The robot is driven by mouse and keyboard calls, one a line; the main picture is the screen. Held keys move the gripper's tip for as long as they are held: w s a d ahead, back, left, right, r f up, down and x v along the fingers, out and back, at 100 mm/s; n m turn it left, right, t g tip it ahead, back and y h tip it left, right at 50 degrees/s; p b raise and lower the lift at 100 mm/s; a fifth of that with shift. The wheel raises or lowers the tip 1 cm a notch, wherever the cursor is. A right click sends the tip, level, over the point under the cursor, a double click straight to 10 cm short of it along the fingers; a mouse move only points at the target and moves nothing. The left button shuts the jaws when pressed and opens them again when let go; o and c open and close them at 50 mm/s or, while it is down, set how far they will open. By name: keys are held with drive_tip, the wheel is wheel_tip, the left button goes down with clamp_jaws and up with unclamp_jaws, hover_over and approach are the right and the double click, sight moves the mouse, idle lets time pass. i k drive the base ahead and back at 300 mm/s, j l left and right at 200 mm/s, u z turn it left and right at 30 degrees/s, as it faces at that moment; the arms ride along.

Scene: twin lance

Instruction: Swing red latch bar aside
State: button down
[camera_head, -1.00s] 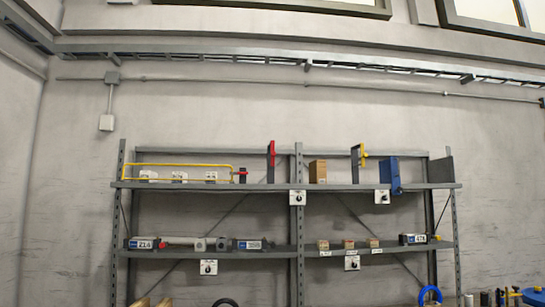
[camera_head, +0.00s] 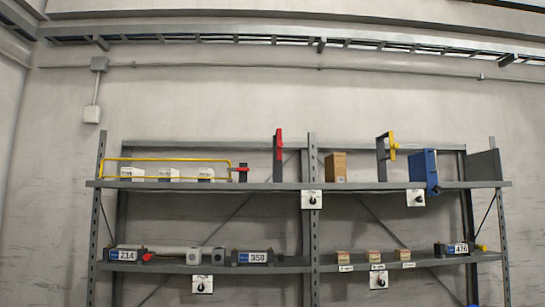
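A red bar (camera_head: 279,141) stands upright against a dark grey post (camera_head: 278,172) on the upper shelf, just left of the middle upright. A smaller red piece (camera_head: 239,169) lies level across a short dark block (camera_head: 243,176) at the right end of a yellow rail (camera_head: 165,159). I cannot tell for certain which red part is the latch bar. My gripper is not in view.
The upper shelf (camera_head: 250,186) also holds white boxes behind the yellow rail, a brown box (camera_head: 335,167), a yellow-handled post (camera_head: 392,145) and a blue binder-like block (camera_head: 425,168). The lower shelf (camera_head: 300,262) holds numbered grey units and small boxes.

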sight(280, 144)
drive_tip(key=i+l, duration=0.15)
drive_tip(key=i, duration=0.35)
drive_tip(key=i+l, duration=0.2)
drive_tip(key=i, duration=0.3)
drive_tip(key=i+l, duration=0.15)
drive_tip(key=i, duration=0.35)
